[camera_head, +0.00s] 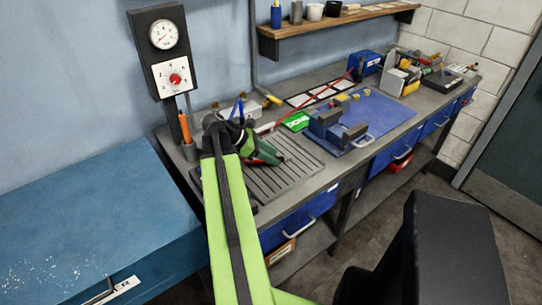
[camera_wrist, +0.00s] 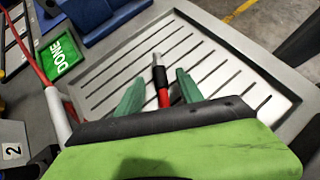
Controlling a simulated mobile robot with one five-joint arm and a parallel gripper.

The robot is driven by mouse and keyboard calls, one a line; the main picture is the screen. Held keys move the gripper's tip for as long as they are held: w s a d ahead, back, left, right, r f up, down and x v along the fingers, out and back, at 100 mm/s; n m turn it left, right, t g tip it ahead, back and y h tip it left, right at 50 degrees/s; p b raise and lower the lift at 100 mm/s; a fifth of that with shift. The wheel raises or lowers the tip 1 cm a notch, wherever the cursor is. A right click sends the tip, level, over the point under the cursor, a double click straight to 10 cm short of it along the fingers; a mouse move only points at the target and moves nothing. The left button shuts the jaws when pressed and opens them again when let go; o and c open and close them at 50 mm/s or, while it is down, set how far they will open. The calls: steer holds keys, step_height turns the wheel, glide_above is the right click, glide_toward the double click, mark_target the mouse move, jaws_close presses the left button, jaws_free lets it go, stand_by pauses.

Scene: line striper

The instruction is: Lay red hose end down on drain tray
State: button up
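The red hose end (camera_wrist: 160,80), with a black collar and a metallic tip, is over the grey ribbed drain tray (camera_wrist: 222,62) in the wrist view. My gripper (camera_wrist: 158,88) is open around it, with a green finger on each side and a visible gap to each. The hose end looks to lie on or just above the tray; contact cannot be told. In the head view, my gripper (camera_head: 268,153) is low over the back left of the drain tray (camera_head: 284,182). My gripper largely hides the hose end there.
A green DONE card (camera_wrist: 63,55) lies beside the tray. A white tube (camera_wrist: 59,115) with a thin red line stands close to my gripper. A blue mat (camera_head: 375,117) with a dark vise is to the right. An orange marker (camera_head: 184,127) stands in a cup at left.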

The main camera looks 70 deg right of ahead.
steer(key=p+v, duration=1.1)
steer(key=v, duration=0.6)
steer(key=shift+a+r, duration=0.1)
stand_by(0.4)
